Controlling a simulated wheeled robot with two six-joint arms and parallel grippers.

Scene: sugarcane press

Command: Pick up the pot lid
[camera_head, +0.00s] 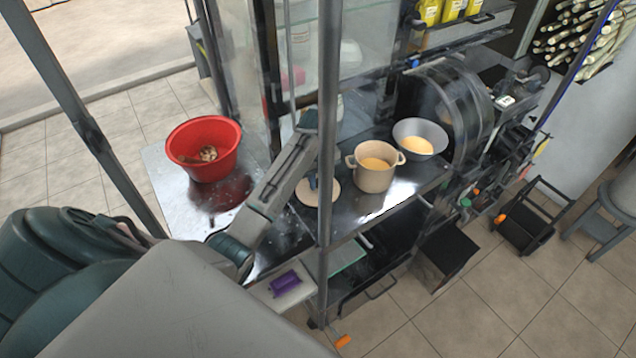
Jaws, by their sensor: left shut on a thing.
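The pot lid (309,194) is a round beige disc on the dark metal counter, left of the pot, partly covered by a vertical post. My left arm reaches in from the lower left, and its gripper (313,181) is at the middle of the lid, small and partly hidden by the post. It is shut on the lid. I cannot tell whether the lid touches the counter. The beige two-handled pot (374,181) stands uncovered to the right, with yellow content inside. My right gripper is not in view.
A red basin (203,165) stands on the counter's left end. A metal bowl (421,128) with yellow content is behind the pot, near a large dark round machine (453,105). A vertical metal post (325,100) crosses in front of the counter. A purple object (285,281) lies at the lower front.

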